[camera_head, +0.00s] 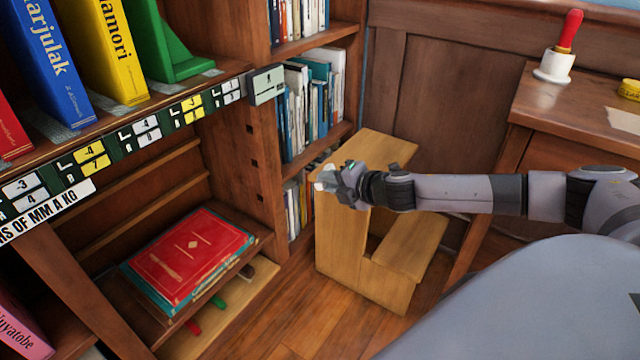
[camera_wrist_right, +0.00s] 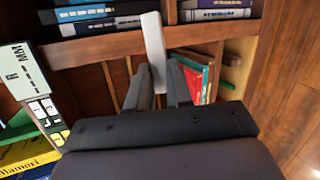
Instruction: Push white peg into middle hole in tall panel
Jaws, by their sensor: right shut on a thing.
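My right gripper (camera_head: 343,183) is shut on the white peg (camera_head: 325,177). In the right wrist view the peg (camera_wrist_right: 153,42) sticks out past the fingers (camera_wrist_right: 159,82), slightly tilted. The tall panel (camera_head: 238,140) is the upright wooden side of the bookcase, left of the gripper. It has a column of small dark square holes, with the middle hole (camera_head: 254,162) between an upper and a lower one. In the head view the peg is well to the right of the panel, apart from it. My left gripper is not in view.
A wooden step stool (camera_head: 345,245) stands below and behind my right gripper. Bookshelves (camera_head: 320,100) with books stand behind the panel. Red and teal books (camera_head: 190,255) lie on a low shelf. A desk (camera_head: 545,100) with a red-handled bell (camera_head: 565,50) is at the right.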

